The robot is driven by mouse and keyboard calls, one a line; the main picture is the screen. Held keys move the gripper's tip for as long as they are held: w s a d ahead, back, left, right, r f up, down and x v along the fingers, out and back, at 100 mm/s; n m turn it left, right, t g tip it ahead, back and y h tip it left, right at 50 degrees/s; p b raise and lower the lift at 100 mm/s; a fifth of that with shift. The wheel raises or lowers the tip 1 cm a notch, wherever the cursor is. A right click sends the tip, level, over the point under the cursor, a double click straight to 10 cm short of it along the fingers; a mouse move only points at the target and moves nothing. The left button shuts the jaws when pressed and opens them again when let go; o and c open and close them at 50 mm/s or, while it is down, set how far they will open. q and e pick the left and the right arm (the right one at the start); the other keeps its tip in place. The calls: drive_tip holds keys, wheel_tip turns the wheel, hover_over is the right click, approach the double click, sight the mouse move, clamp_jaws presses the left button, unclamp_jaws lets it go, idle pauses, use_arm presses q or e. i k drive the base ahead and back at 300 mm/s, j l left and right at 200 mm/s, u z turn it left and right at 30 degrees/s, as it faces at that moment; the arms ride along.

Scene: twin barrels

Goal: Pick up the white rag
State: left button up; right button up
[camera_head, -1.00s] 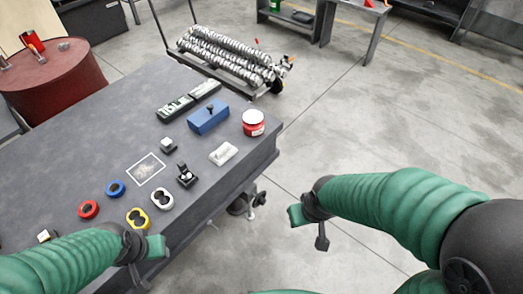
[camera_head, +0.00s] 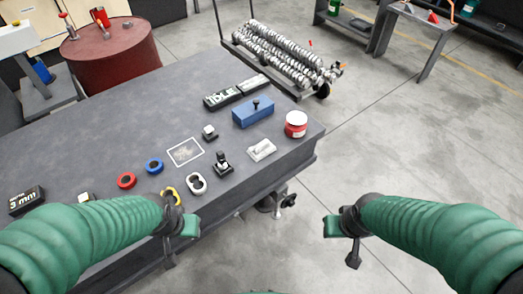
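A small crumpled or folded white item (camera_head: 262,150), which looks like the white rag, lies on the dark grey table (camera_head: 120,95) near its right edge. It sits in front of a blue box and to the left of a red jar. My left gripper (camera_head: 180,238) is at the table's front edge, in front of and to the left of the white item, apart from it. My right gripper (camera_head: 344,243) hangs over the floor to the right of the table. Nothing shows held in either gripper. The jaws' gap is not clear.
On the table are a blue box (camera_head: 253,112), a red jar (camera_head: 296,124), a black-and-white stand (camera_head: 223,163), a framed white square (camera_head: 185,151) and coloured rings, including a red one (camera_head: 127,180). A red barrel (camera_head: 112,55) and a loaded cart (camera_head: 285,58) stand behind. The floor at right is clear.

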sight(262, 149)
drive_tip(key=i+u, duration=0.35)
drive_tip(key=i+l+u, duration=0.2)
drive_tip(key=u, duration=0.2)
drive_tip(key=i+l+u, duration=0.2)
drive_tip(key=u, duration=0.15)
drive_tip(key=i, duration=0.1)
